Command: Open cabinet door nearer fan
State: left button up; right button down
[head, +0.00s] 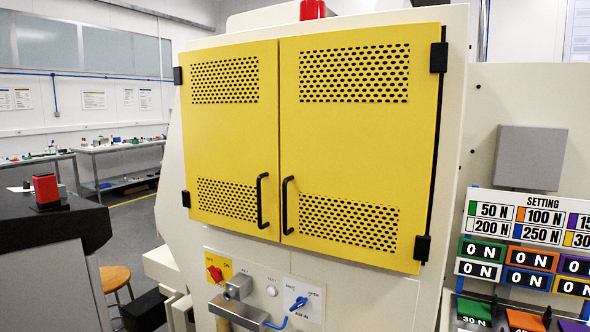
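A white cabinet carries two yellow doors with punched vents, a left door (232,140) and a wider-looking right door (355,150). Both look shut and meet at a narrow vertical seam. The left door has a black bar handle (260,200) low by the seam, and the right door has a matching black handle (287,205) beside it. Black hinges show on the outer edges, at the left (178,76) and right (438,57). A dark strip runs along the right door's hinge edge. I see no fan. Neither of my grippers is in view.
Below the doors is a control panel with a red switch (214,273), a blue knob (299,303) and grey metal fittings. A grey box (530,158) and a setting board (530,219) stand at right. A dark-topped counter with a red device (46,190) is at left.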

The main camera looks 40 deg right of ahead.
aim_at(359, 106)
jog(key=z, duration=1.55)
jog(key=i+l, duration=0.15)
jog(key=i, duration=0.15)
